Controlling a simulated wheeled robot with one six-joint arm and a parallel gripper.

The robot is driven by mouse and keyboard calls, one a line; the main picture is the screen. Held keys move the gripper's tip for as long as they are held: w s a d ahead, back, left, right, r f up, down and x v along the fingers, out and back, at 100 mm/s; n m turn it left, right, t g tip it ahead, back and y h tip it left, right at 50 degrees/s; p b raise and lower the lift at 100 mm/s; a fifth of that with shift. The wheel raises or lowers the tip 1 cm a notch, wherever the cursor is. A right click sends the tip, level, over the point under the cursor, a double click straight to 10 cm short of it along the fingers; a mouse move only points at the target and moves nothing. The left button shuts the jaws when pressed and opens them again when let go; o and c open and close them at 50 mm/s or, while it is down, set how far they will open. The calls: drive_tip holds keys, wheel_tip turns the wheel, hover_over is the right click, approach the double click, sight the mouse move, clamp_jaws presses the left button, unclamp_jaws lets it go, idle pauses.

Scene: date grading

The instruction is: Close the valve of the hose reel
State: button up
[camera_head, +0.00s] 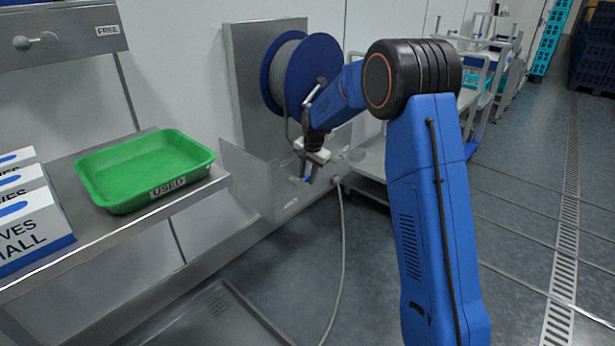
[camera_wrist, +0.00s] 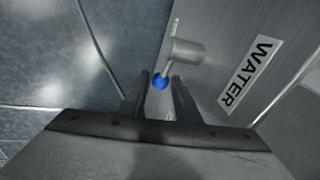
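The hose reel (camera_head: 322,62) has blue round flanges and a pale grey hose; it is mounted on a steel panel at the wall. Below it, my gripper (camera_head: 308,172) points down near the valve. In the wrist view the valve has a grey metal cylinder (camera_wrist: 186,51) and a small round blue part (camera_wrist: 160,82). My gripper's two dark fingers (camera_wrist: 161,78) are apart, and the blue part shows between their tips. I cannot tell whether either finger touches it. Most of the valve is hidden behind my gripper in the head view.
A "WATER" label (camera_wrist: 249,74) is on the steel panel beside the valve. A hose (camera_head: 343,250) runs down to the floor. A green tray (camera_head: 122,205) and glove boxes (camera_head: 30,228) stand on a shelf at left. A steel cart (camera_head: 370,158) stands behind my arm.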

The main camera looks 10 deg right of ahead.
drive_tip(key=v, duration=1.7)
drive_tip(key=shift+s, duration=0.2)
